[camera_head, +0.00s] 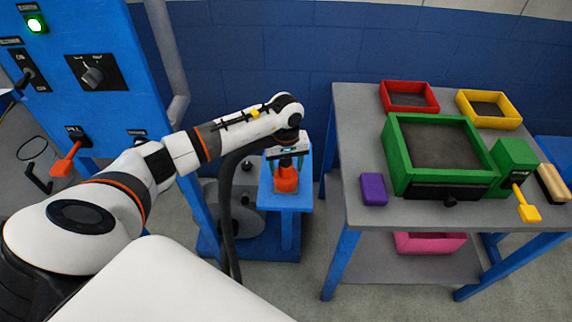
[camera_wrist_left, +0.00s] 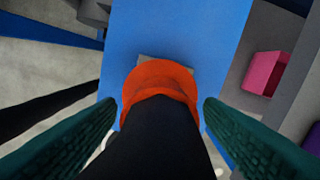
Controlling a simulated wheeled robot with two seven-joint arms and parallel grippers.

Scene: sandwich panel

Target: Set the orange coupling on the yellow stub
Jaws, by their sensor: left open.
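The orange coupling (camera_head: 286,179) stands upright on a small blue stand (camera_head: 288,201) in the head view. A thick black hose (camera_head: 229,190) runs from its top, bends left and hangs down. My left gripper (camera_head: 287,161) is directly above the coupling and points down. In the left wrist view its two green fingers are apart, one on each side of the hose (camera_wrist_left: 157,140) and coupling (camera_wrist_left: 160,76), with gaps visible. A bit of grey plate shows behind the coupling. I see no yellow stub in either view; whether the coupling hides it I cannot tell. My right gripper is not in view.
A blue control panel (camera_head: 75,60) stands at the left. A grey table (camera_head: 350,130) at the right holds a green tray (camera_head: 396,155), red and yellow bins and a purple block (camera_head: 373,189). A pink bin (camera_head: 430,243) sits on its lower shelf.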

